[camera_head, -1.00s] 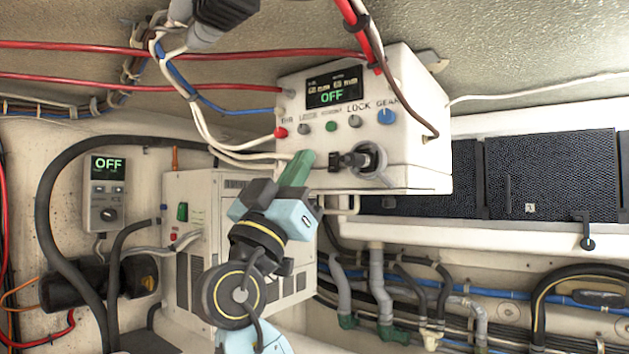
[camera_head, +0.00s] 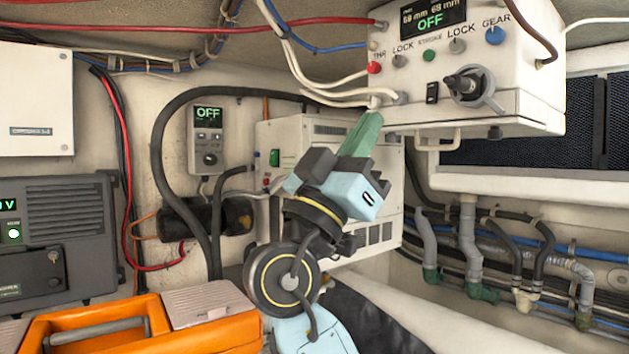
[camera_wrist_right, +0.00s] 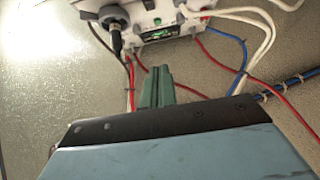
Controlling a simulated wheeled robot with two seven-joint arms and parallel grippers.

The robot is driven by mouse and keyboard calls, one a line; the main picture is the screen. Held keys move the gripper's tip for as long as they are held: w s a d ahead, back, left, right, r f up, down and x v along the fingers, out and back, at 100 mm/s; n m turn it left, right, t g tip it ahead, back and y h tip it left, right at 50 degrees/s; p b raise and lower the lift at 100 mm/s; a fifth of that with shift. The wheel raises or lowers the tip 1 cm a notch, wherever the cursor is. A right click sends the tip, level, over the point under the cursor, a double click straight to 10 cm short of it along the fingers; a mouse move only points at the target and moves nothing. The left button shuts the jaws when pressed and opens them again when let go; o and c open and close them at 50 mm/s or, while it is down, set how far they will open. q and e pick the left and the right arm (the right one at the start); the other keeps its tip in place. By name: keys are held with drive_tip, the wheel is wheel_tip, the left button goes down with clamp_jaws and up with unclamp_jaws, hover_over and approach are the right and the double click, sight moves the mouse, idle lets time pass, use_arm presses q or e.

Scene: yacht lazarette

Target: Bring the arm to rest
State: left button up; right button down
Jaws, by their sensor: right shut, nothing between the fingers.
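My right arm rises from the bottom middle of the head view. Its right gripper (camera_head: 366,130) has green fingers held together, shut and empty, pointing up just below the left end of the white control box (camera_head: 468,75). I cannot tell whether the fingertips touch the box or its cables. In the right wrist view the green fingers (camera_wrist_right: 156,88) stand side by side, with the control box (camera_wrist_right: 160,22) beyond them at the top. The box's display (camera_head: 433,17) reads OFF. My left gripper is not in view.
An orange toolbox (camera_head: 150,330) stands at the lower left, beside a dark grey unit (camera_head: 75,230). A small wall controller (camera_head: 208,140) reads OFF. A beige cabinet (camera_head: 330,145) is behind my gripper. White and red cables hang near the fingers. Pipes (camera_head: 466,235) run along the right wall.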

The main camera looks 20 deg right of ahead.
drive_tip(key=w+d+f+n+t+y, duration=0.2)
drive_tip(key=w+d+f+n+y, duration=0.3)
drive_tip(key=f, duration=0.6)
drive_tip(key=w+d+f+n+t+y, duration=0.2)
drive_tip(key=f+n+t+y, duration=0.3)
drive_tip(key=f, duration=0.6)
drive_tip(key=s+d+f+n+g+y, duration=0.1)
drive_tip(key=s+f+g+y, duration=0.2)
drive_tip(key=f, duration=0.7)
drive_tip(key=s+f+n+g+y, duration=0.15)
drive_tip(key=f+y, duration=0.25)
drive_tip(key=f, duration=0.5)
drive_tip(key=s+a+f+n+g+y, duration=0.25)
drive_tip(key=s+f+g+y, duration=0.25)
drive_tip(key=s+f, duration=0.7)
drive_tip(key=s+a+f+n+g+y, duration=0.1)
drive_tip(key=s+a+f+g+y, duration=0.3)
drive_tip(key=s+f, duration=0.8)
wheel_tip(320, 180, down, 23)
drive_tip(key=s+d+g+b, duration=0.1)
drive_tip(key=s+g+b, duration=0.1)
drive_tip(key=s+d+f+b, duration=0.1)
drive_tip(key=s+d+f, duration=0.2)
drive_tip(key=s+f, duration=1.3)
drive_tip(key=shift+s+d+f+g, duration=0.2)
drive_tip(key=shift+s+f+g, duration=0.25)
drive_tip(key=shift+f, duration=0.35)
